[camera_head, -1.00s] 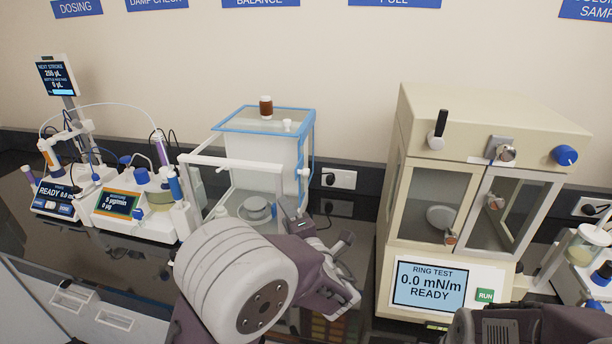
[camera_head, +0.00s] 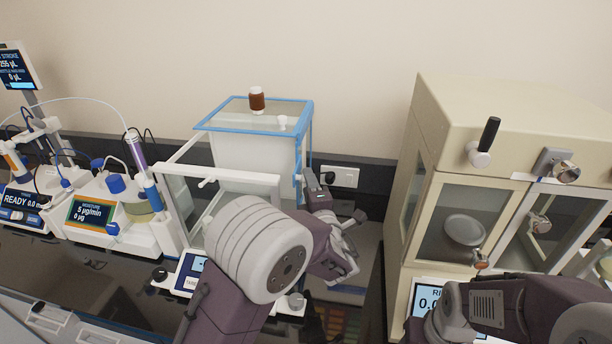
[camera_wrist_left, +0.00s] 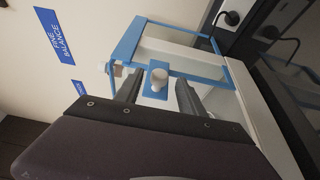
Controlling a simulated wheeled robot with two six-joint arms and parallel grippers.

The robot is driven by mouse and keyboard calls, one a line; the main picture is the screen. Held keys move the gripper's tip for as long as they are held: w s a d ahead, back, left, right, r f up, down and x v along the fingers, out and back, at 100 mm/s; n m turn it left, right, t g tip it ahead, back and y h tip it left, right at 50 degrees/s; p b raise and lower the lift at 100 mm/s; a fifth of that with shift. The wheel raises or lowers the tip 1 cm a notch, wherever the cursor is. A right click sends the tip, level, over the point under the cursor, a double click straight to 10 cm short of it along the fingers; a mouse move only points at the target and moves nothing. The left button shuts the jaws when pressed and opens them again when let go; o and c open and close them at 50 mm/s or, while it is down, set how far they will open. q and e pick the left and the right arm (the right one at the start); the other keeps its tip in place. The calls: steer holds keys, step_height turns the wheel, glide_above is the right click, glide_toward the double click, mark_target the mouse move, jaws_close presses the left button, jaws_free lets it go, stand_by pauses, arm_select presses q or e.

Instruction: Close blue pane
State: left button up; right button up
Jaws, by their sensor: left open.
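The fine balance has a draft shield with blue-edged panes. Its blue pane (camera_head: 304,150) stands on the right side in the head view, beside the blue-framed top (camera_head: 220,129). My left gripper (camera_head: 314,186) is at the balance's right side. In the left wrist view its open fingers (camera_wrist_left: 158,92) lie on either side of the knob; whether they touch it I cannot tell. My right arm shows at lower right, its fingers out of sight.
A brown jar (camera_head: 257,100) and a small white piece (camera_head: 283,122) stand on the shield's top. A white front frame (camera_head: 230,178) faces me. The beige ring-test cabinet (camera_head: 458,150) stands to the right. A wall socket (camera_head: 342,177) is behind the gap between them.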

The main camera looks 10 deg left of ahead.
arm_select(q)
steer(key=x, duration=0.3)
steer(key=shift+w, duration=0.1)
steer(key=shift+r, duration=0.1)
steer(key=c, duration=0.6)
jaws_close()
stand_by(0.7)
